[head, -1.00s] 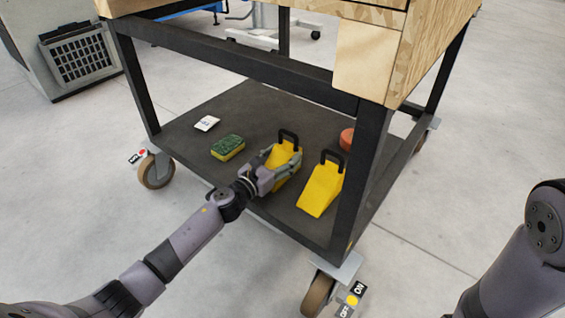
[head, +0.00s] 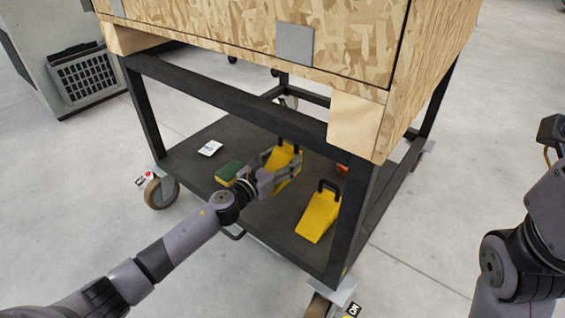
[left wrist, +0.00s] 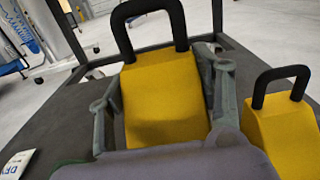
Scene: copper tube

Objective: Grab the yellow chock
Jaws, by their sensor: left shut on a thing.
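A yellow chock (head: 283,158) with a black loop handle is at the lower shelf (head: 200,170) of the cart. My left gripper (head: 280,172) is shut on its sides. In the left wrist view the same chock (left wrist: 163,95) sits between the two fingers, its handle pointing away. The head view does not clearly show a gap under it. A second yellow chock (head: 317,217) with a black handle stands on the shelf to the right, apart from the gripper; it also shows in the left wrist view (left wrist: 285,140). My right gripper is out of view.
A green and yellow sponge (head: 228,173) lies left of the gripper, and a white card (head: 210,148) lies behind it. A reddish object (head: 342,170) is partly hidden by the cart post. The wooden cart top (head: 230,30) and dark frame rail (head: 230,98) overhang the shelf.

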